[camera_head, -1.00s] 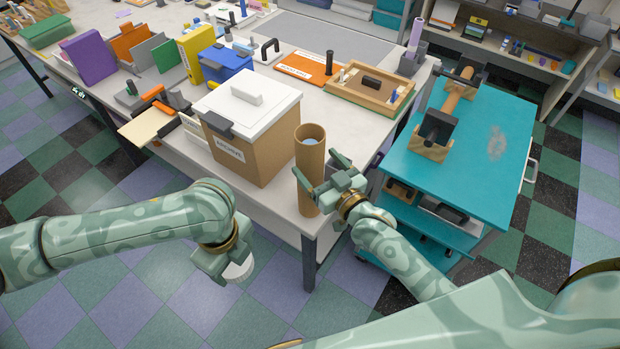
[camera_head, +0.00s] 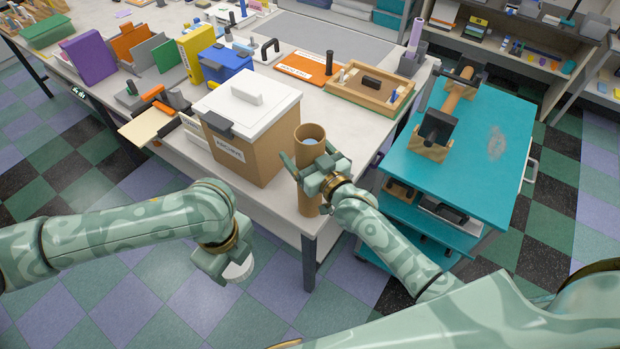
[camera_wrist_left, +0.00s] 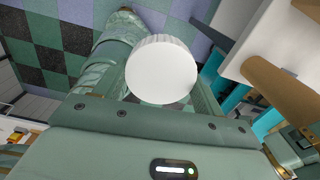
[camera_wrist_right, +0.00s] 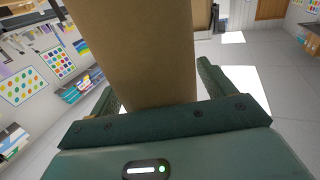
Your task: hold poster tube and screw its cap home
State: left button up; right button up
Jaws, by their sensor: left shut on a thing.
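The brown cardboard poster tube (camera_head: 311,144) stands upright at the front corner of the table, its open end up. My right gripper (camera_head: 308,160) is at the upper part of the tube, with its fingers spread on either side of it. In the right wrist view the tube (camera_wrist_right: 135,50) rises between the fingers, and a gap shows at the right finger. My left gripper (camera_head: 232,270) is shut on the round white cap (camera_head: 240,269), low in front of the table and left of the tube. The cap (camera_wrist_left: 161,70) also fills the middle of the left wrist view.
A brown archive box (camera_head: 247,150) with a white lid stands just left of the tube. A wooden tray (camera_head: 340,98) lies behind it on the table (camera_head: 300,55). A teal cart (camera_head: 480,165) stands to the right. The floor between my arms is clear.

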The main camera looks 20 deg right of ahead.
aim_at(306, 140)
jog(key=c, duration=1.3)
pick_arm(q)
jog(key=shift+r, duration=0.1)
jog(key=shift+r+p, duration=0.4)
jog(key=shift+p, duration=0.05)
pick_arm(e)
notch_tip(306, 140, up, 4)
jog(key=shift+s+d+f, duration=0.1)
jog(key=shift+s+f, duration=0.05)
pick_arm(q)
jog(key=shift+r+p, duration=0.9)
pick_arm(e)
jog(key=s+d+r, duration=0.2)
jog(key=s+r, duration=0.1)
jog(key=s+d+r, duration=0.3)
jog(key=s, duration=0.1)
jog(key=s+d+r, duration=0.2)
jog(key=s+r, duration=0.1)
jog(key=s, duration=0.1)
jog(key=shift+s+d+r, duration=0.1)
jog(key=shift+d+r, duration=0.05)
jog(key=shift+d, duration=0.25)
